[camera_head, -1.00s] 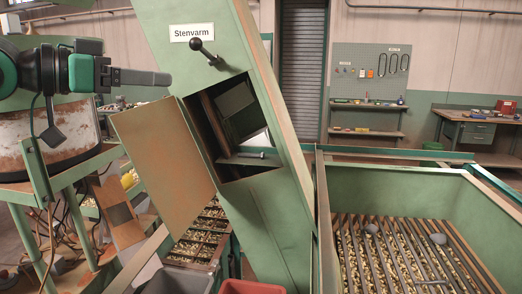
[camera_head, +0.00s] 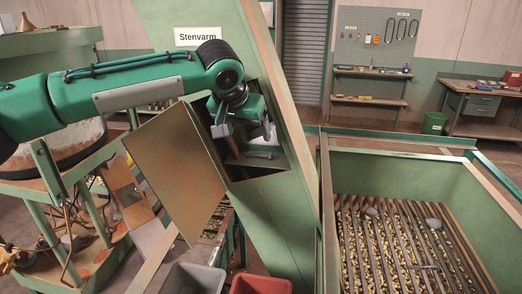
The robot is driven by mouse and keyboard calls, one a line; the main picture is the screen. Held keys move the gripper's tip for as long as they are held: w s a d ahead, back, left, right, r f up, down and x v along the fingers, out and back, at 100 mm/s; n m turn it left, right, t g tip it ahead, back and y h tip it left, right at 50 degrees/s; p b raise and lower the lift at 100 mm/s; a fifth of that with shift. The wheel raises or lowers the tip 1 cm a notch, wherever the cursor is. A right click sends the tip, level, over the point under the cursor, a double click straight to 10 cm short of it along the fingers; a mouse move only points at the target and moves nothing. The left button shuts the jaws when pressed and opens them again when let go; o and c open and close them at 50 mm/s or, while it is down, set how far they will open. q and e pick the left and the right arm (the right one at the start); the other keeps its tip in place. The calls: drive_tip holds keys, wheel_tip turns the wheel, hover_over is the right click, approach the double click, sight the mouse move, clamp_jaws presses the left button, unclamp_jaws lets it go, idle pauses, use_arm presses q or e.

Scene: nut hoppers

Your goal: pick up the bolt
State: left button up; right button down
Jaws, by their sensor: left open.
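The bolt (camera_head: 259,155) is a small grey metal piece lying on the ledge inside the open hatch of the slanted green chute labelled Stenvarm (camera_head: 285,215). My left arm comes in from the left across the front of the chute. My left gripper (camera_head: 243,132) is at the hatch opening with its jaws apart and empty, just above and slightly left of the bolt. The gripper and wrist hide the upper part of the opening and the chute's lever. The hatch door (camera_head: 175,170) hangs open at the left. My right gripper is out of view.
A green hopper (camera_head: 400,165) with a bar grate over nuts stands at the right; grey stones lie on the grate. A grey bin (camera_head: 193,278) and a red bin (camera_head: 260,286) sit below the chute. The door edge and hatch frame are close around the gripper.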

use_arm(q)
drive_tip(key=p, duration=0.2)
approach(259, 154)
drive_tip(key=x, duration=0.2)
drive_tip(key=shift+w+f, duration=0.3)
drive_tip(key=shift+f, duration=0.1)
drive_tip(key=p+x, duration=0.3)
drive_tip(key=shift+w+d+f, duration=0.2)
drive_tip(key=shift+w+f, duration=0.05)
drive_tip(key=shift+w, duration=0.05)
drive_tip(key=shift+w+d+f, duration=0.1)
drive_tip(key=shift+w+f, duration=0.15)
drive_tip(key=shift+f, duration=0.25)
drive_tip(key=c, duration=0.6)
drive_tip(key=shift+c, duration=0.7)
